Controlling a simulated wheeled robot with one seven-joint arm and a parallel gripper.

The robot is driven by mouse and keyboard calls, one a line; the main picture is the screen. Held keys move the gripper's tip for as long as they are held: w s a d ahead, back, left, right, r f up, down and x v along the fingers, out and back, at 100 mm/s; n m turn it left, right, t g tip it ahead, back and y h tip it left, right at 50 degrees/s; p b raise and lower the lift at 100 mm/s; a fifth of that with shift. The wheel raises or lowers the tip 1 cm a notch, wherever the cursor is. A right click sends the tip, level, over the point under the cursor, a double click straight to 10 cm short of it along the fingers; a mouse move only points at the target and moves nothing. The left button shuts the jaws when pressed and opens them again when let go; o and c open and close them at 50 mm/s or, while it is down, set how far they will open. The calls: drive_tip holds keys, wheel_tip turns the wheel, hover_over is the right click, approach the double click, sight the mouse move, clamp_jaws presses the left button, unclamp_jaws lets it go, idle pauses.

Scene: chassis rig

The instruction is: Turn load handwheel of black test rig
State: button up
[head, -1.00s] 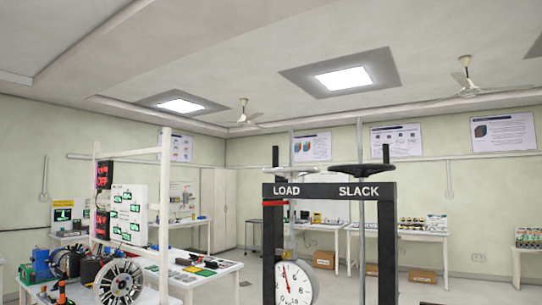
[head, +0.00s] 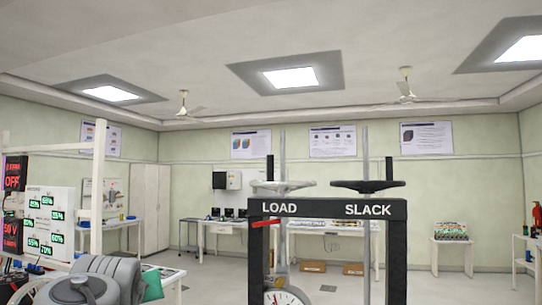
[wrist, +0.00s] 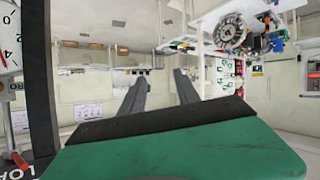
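The black test rig (head: 335,210) stands right of centre in the head view, with LOAD and SLACK on its crossbar. The grey load handwheel (head: 284,186) sits level above LOAD, on a vertical rod. The dark slack handwheel (head: 368,186) sits above SLACK. A round dial (head: 280,298) is cut off below. In the wrist view my gripper (wrist: 160,76) has its two dark fingers apart with nothing between them. The rig's post and dial (wrist: 9,45) are at the left edge there; the load handwheel is not visible. My gripper's green part (head: 153,285) shows lower left of the rig.
A white frame with display panels (head: 45,220) stands at the left, close to my arm. White tables (head: 325,229) line the back wall, with boxes beneath. Open floor lies to the right of the rig.

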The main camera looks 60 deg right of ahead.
sight(270, 162)
drive_tip(key=s+d+r+m+g+h+p, duration=0.1)
drive_tip(key=s+d+r+m+g+h, duration=0.1)
drive_tip(key=s+r, duration=0.5)
drive_tip(key=s+d+r+m+g+h+p, duration=0.1)
drive_tip(key=s+d+r+m+g+h, duration=0.1)
drive_tip(key=s+d+r, duration=0.5)
drive_tip(key=s+d+r+m+g+h+p, duration=0.1)
drive_tip(key=s+d+r+m+g+h, duration=0.2)
drive_tip(key=s+r, duration=0.4)
drive_tip(key=shift+d+r+m+h, duration=0.25)
drive_tip(key=shift+d+r+m, duration=0.15)
drive_tip(key=shift+r, duration=0.65)
drive_tip(key=shift+d+r+m+h, duration=0.25)
drive_tip(key=shift+r+m, duration=0.2)
drive_tip(key=shift+r, duration=0.65)
drive_tip(key=shift+d+r+m+h, duration=0.2)
drive_tip(key=shift+d+r+m, duration=0.25)
drive_tip(key=shift+r, duration=0.6)
drive_tip(key=d+p, duration=0.1)
drive_tip(key=d, duration=0.5)
drive_tip(key=shift+w+d+r+p, duration=0.1)
drive_tip(key=shift+w+d+p, duration=0.05)
drive_tip(key=shift+d+p, duration=0.2)
drive_tip(key=shift+w+d, duration=0.1)
drive_tip(key=shift+d, duration=0.35)
clamp_jaws()
